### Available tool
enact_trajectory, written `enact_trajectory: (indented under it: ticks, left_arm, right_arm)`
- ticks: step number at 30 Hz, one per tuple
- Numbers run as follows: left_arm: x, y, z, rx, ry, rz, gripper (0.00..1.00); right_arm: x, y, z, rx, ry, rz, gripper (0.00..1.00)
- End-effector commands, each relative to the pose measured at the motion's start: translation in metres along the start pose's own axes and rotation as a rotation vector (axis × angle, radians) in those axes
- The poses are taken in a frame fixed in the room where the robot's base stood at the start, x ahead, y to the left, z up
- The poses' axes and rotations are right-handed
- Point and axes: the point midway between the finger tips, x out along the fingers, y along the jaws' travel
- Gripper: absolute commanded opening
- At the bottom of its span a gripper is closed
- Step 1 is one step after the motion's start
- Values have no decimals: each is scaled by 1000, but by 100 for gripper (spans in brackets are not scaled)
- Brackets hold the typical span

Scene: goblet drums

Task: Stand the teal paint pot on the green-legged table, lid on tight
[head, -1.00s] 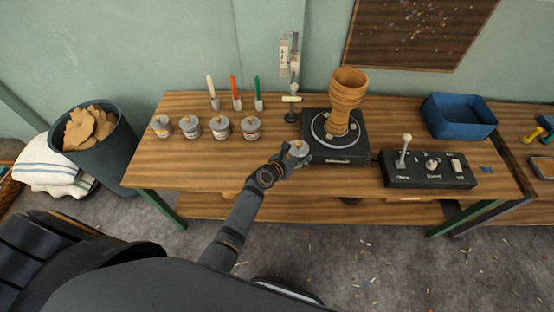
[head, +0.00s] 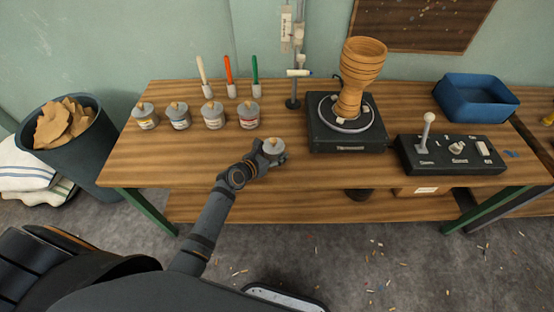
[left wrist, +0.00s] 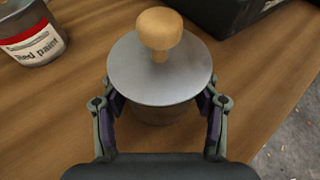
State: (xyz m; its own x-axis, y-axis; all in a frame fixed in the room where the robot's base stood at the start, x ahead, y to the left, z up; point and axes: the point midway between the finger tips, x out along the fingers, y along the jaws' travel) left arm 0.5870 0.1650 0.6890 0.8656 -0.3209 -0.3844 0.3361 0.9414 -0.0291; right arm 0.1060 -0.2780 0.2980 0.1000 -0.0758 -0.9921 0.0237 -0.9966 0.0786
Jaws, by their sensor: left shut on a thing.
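My left gripper (head: 269,157) is shut on a grey metal pot (head: 273,158) with a round grey lid and a wooden knob. In the left wrist view the fingers flank it just below the lid (left wrist: 160,75). The lid looks level over the pot; I cannot tell how tight it is. The pot's label is hidden, so its paint colour does not show. It is at or just above the top of the green-legged table (head: 180,166), near the front; contact with the wood is unclear. My right gripper is not in view.
Several similar lidded pots (head: 213,118) stand behind to the left, one a red paint pot (left wrist: 35,38). Brushes (head: 229,77) stand behind them. A black turntable (head: 345,137) bearing a wooden goblet drum (head: 362,72), a control box (head: 450,155) and a blue bin (head: 477,103) are to the right.

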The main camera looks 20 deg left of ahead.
Motion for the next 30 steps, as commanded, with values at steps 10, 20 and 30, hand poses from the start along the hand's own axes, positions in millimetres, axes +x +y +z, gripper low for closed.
enact_trajectory:
  ticks: [10, 20, 30]
  left_arm:
    - [1, 2, -4, 0, -2, 1, 24]
    - [1, 2, -5, 0, -1, 1, 84]
    - [-14, 2, -2, 3, 1, 2, 84]
  right_arm:
    - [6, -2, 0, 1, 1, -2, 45]
    - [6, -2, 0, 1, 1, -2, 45]
    - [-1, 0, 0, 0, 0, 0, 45]
